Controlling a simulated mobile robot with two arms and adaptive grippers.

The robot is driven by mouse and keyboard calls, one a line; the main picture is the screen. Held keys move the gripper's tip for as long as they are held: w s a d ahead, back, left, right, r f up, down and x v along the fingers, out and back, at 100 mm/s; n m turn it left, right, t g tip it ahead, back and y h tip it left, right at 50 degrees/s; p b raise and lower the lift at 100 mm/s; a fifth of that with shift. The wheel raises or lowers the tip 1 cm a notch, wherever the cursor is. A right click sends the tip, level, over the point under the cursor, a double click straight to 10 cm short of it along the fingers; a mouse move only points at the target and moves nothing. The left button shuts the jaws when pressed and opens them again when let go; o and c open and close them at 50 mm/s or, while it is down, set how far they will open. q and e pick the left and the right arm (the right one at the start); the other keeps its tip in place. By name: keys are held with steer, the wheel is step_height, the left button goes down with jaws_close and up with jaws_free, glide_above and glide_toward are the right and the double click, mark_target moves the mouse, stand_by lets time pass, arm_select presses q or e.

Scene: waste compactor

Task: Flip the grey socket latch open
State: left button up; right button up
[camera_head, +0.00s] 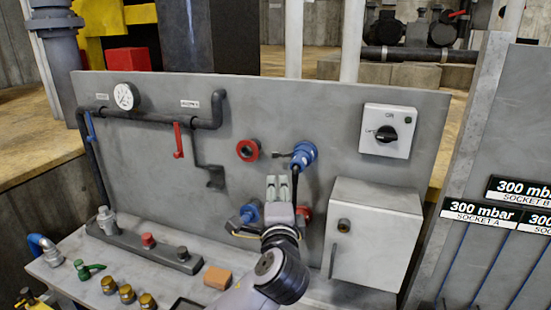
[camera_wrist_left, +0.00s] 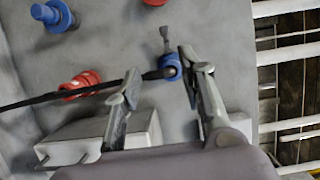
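The grey socket latch (camera_head: 278,155) is a small lever at the left side of the upper right blue socket (camera_head: 303,153) on the panel. In the left wrist view the latch (camera_wrist_left: 165,40) stands out above the blue socket (camera_wrist_left: 172,66). A black hose (camera_wrist_left: 90,90) runs to this socket. My left gripper (camera_head: 278,181) is in front of the panel, below and left of the socket. In the left wrist view the left gripper (camera_wrist_left: 161,64) is open, its fingers apart with nothing held. Whether a finger touches the hose cannot be told. My right gripper is out of view.
A red socket (camera_head: 248,150) is left of the latch. A blue socket (camera_head: 250,213) and a red one (camera_head: 304,213) sit below. A grey cabinet (camera_head: 375,235) and a switch box (camera_head: 388,131) stand at the right. A red-handled valve (camera_head: 178,140) is left.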

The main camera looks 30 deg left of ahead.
arm_select(q)
steer(key=p, duration=0.6)
glide_toward(275, 156)
steer(key=x, duration=0.9)
jaws_close()
